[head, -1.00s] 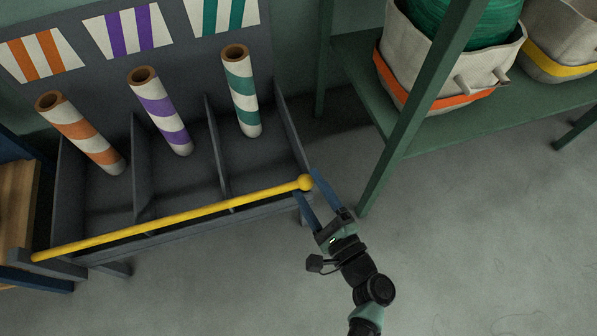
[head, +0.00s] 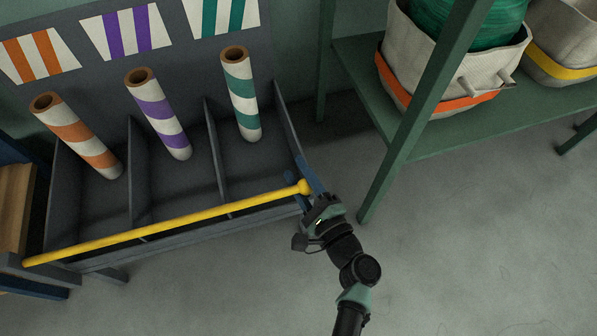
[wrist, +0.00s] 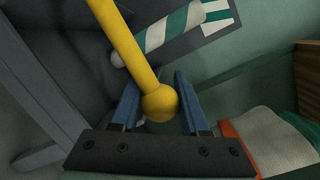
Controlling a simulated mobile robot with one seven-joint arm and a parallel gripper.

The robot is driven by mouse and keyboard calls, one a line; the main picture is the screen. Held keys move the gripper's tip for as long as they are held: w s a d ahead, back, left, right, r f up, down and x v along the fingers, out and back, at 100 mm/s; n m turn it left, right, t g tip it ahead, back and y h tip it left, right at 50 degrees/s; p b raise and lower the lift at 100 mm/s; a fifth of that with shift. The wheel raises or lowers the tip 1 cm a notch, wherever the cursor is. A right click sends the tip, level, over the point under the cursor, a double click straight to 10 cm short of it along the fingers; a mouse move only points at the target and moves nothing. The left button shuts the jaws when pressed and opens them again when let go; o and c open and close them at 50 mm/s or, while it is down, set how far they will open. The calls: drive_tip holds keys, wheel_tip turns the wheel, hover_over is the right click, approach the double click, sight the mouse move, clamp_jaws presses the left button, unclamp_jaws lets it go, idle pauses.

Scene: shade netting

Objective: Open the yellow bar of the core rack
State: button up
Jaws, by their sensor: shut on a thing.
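The dark grey core rack (head: 117,258) has a yellow bar (head: 170,223) lying across the front of its compartments, with a round yellow knob (head: 305,187) at the right end. My gripper (head: 301,177) is at that end, its blue fingers shut on the knob. In the wrist view the yellow bar (wrist: 118,38) runs up and left from the knob (wrist: 160,103), which sits between the fingers of my gripper (wrist: 156,82). Behind the bar stand three tilted striped cores, orange (head: 75,133), purple (head: 160,115) and green (head: 240,95), each in its own compartment.
A green shelf (head: 425,135) stands to the right, its front post (head: 385,175) near my gripper. It carries a white basket with an orange band (head: 445,70) and another with a yellow band (head: 560,55). A wooden piece (head: 15,205) is at the far left. Floor in front is clear.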

clamp_jaws()
idle(0.9)
